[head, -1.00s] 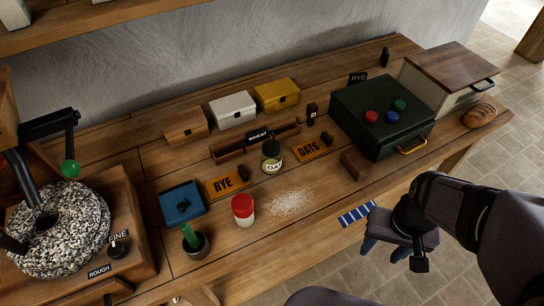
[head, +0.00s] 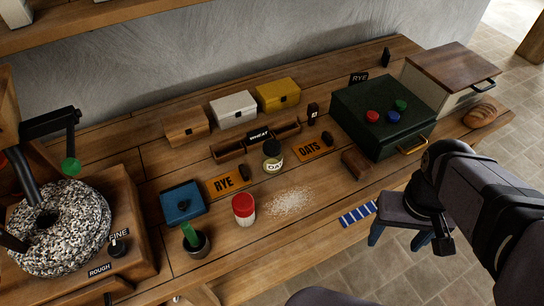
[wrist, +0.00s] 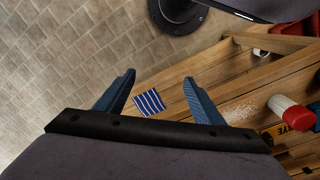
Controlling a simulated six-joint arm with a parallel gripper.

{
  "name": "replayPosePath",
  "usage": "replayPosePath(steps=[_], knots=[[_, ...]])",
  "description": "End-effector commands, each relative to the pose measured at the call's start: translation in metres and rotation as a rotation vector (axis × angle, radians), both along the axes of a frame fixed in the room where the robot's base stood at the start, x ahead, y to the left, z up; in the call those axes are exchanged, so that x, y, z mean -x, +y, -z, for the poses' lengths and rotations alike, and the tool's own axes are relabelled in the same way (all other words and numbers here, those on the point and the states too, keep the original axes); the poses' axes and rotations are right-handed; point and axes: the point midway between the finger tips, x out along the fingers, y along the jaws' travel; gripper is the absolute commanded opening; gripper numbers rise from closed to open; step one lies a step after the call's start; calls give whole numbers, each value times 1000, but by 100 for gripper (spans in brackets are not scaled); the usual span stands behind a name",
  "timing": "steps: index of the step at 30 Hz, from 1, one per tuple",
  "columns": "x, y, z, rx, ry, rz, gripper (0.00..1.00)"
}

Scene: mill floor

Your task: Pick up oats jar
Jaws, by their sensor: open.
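The oats jar (head: 272,157) is a small glass jar with a black lid and a pale label reading "OA…". It stands upright on the wooden bench (head: 330,210), in front of the WHEAT rack and left of the OATS plate. My gripper (head: 408,240) is open and empty at the front right, beyond the bench's front edge and well apart from the jar. In the wrist view its two blue fingers (wrist: 160,97) are spread, with a blue striped cloth (wrist: 149,103) showing between them. I do not make out the oats jar in the wrist view.
A red-lidded jar (head: 244,209) and spilled grains (head: 290,201) are in front of the oats jar. The OATS plate (head: 312,148), RYE plate (head: 228,183) and WHEAT rack (head: 230,149) surround it. A green box (head: 385,115) stands right; a stone mill (head: 58,228) stands left.

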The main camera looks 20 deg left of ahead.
Motion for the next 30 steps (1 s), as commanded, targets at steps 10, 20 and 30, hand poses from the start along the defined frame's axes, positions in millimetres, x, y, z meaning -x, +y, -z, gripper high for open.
replayPosePath(steps=[10,20,30], knots=[[-51,-10,17,342,18,-668,62],[-161,91,8,929,-11,-1713,62],[-175,293,-1,1590,-120,-2503,62]])
